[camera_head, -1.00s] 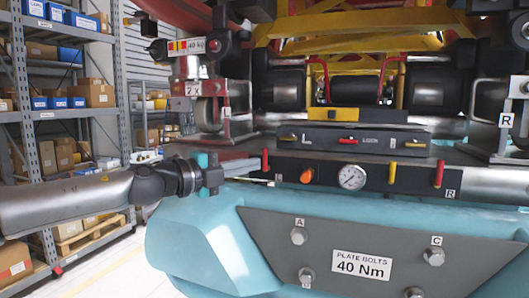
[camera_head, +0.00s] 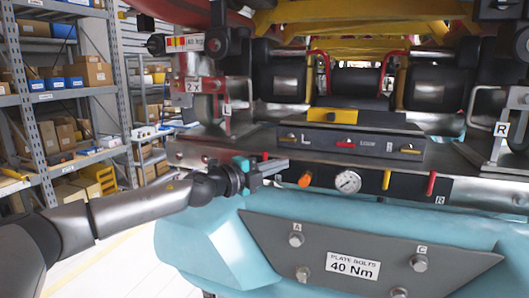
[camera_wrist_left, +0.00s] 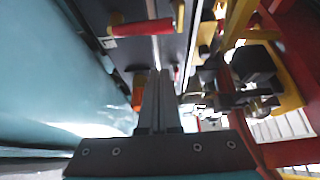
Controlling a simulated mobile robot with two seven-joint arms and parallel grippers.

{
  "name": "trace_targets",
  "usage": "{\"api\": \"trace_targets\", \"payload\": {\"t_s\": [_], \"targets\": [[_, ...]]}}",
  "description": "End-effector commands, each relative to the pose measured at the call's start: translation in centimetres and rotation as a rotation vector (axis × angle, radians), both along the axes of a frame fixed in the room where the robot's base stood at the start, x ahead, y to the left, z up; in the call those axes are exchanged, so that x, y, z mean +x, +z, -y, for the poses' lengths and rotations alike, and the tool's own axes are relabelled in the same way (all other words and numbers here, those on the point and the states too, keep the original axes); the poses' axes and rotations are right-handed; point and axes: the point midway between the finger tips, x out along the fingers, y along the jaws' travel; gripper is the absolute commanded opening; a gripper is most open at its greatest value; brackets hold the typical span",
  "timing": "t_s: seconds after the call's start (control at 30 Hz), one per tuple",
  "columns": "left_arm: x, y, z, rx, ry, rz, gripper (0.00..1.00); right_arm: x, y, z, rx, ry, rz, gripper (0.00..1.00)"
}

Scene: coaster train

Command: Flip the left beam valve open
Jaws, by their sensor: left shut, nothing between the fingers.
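The panel on the front of the machine carries a red lever (camera_head: 265,156) at its left end, which I take for the left beam valve. Only its upper tip shows above my left gripper (camera_head: 285,165). My left gripper is shut and empty, its fingers pointing right across the front of the lever's place. I cannot tell if they touch it. In the left wrist view the shut fingers (camera_wrist_left: 158,78) lie beside an orange knob (camera_wrist_left: 138,90), and a red handle (camera_wrist_left: 142,27) shows beyond. My right gripper is not in view.
The panel also has an orange knob (camera_head: 305,179), a gauge (camera_head: 347,181), a yellow lever (camera_head: 387,179) and a right red lever (camera_head: 431,183). A box marked L and R (camera_head: 365,131) sits above. A bolted grey plate (camera_head: 300,262) is below. Shelving (camera_head: 123,80) stands left.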

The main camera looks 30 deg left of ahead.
Motion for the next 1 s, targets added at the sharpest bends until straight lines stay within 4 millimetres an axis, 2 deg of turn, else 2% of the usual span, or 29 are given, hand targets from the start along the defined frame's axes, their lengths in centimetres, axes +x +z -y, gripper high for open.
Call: {"api": "trace_targets", "payload": {"t_s": [0.13,0.33,0.83,1.0], "targets": [[0.0,-0.5,-2.0,0.001,0.003,-0.001,0.00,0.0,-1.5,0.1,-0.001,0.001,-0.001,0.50],[-0.1,-0.3,-3.6,0.000,0.001,-0.001,0.00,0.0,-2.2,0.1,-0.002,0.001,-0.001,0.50],[-0.1,0.0,-4.1,-0.001,0.000,0.000,0.00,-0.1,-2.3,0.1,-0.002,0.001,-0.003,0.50],[-0.1,-0.2,-4.6,-0.020,0.001,0.005,0.00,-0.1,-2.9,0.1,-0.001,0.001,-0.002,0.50]]}}
